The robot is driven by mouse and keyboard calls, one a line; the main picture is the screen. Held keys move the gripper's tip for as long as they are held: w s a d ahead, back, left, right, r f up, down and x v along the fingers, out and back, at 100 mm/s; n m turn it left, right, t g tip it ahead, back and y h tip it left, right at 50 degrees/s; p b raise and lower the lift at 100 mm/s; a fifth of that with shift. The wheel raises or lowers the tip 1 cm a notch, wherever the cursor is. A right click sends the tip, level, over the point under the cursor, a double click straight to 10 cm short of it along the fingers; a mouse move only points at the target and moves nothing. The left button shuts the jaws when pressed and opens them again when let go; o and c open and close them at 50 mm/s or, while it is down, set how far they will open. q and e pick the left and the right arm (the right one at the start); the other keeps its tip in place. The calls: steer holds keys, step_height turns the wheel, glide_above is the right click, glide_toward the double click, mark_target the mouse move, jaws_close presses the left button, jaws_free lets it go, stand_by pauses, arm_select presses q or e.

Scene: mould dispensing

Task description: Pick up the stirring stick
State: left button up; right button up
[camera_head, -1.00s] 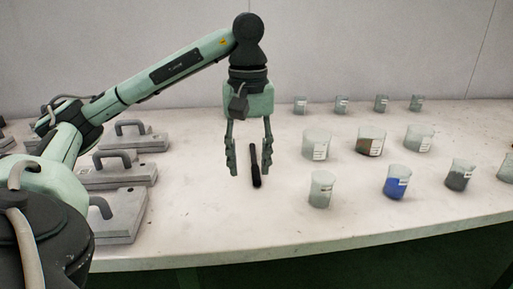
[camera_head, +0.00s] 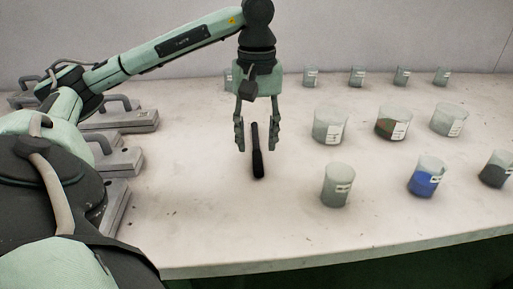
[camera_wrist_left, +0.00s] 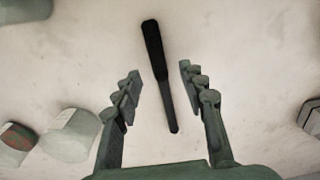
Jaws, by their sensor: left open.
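The stirring stick (camera_head: 257,152) is a thin dark stick lying flat on the pale table, pointing roughly away from me. The height of the fingertips above the table is hard to tell. My right gripper is out of view.
Several beakers stand to the right, including a blue-filled one (camera_head: 425,178), a brown-filled one (camera_head: 392,123) and a nearer clear one (camera_head: 337,186). Small beakers line the back. Grey moulds with handles (camera_head: 118,122) sit on the left. The table (camera_head: 215,220) around the stick is clear.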

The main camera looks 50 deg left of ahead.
mark_target(257, 157)
arm_select(q)
steer(key=shift+w+f, duration=0.1)
steer(key=shift+f, duration=1.3)
steer(key=shift+c, duration=0.6)
jaws_close()
steer(key=shift+r, duration=0.1)
